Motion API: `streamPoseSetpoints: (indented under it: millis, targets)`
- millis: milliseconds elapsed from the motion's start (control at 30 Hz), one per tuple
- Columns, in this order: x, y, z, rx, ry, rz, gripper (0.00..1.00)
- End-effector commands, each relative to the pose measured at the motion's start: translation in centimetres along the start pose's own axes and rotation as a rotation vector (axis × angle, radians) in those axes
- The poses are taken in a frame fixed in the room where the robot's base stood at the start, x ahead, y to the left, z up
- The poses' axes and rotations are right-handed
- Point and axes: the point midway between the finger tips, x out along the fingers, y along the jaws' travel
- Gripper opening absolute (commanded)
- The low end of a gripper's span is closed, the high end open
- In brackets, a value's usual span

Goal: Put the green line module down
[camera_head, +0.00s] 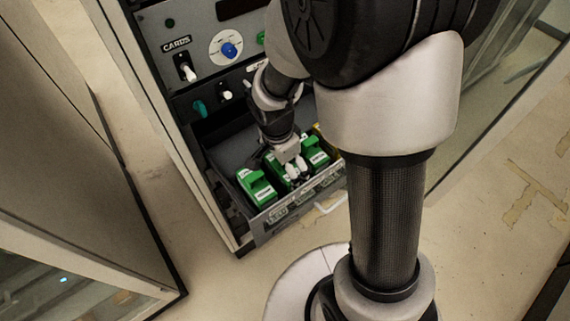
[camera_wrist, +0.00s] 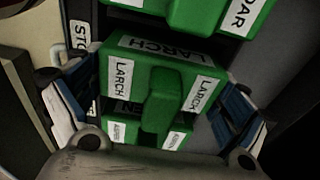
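A green line module labelled LARCH (camera_wrist: 120,50) sits in the middle of the wrist view, with a raised green grip (camera_wrist: 163,95) at its centre. In the head view this middle module (camera_head: 277,167) is partly hidden by my gripper (camera_head: 295,170), which is low over the drawer. In the wrist view my gripper (camera_wrist: 158,110) has its blue-padded fingers spread on either side of the grip, with gaps between pads and grip. I cannot tell if the fingers touch the module's sides.
Other green modules stand left (camera_head: 257,187) and right (camera_head: 315,151) in the open drawer (camera_head: 262,227). A neighbouring module (camera_wrist: 205,15), its label ending in DAR, shows at the top of the wrist view. The control panel (camera_head: 205,55) with knobs and switches rises behind.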

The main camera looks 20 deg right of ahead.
Motion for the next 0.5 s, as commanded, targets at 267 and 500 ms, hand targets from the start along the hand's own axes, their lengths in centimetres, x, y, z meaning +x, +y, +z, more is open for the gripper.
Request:
streamPoseSetpoints:
  millis: [267,500]
  targets:
    - [-0.01,-0.01,0.00,0.000,0.000,0.000,1.00]
    - [-0.15,0.00,-0.02,0.000,0.000,0.000,1.00]
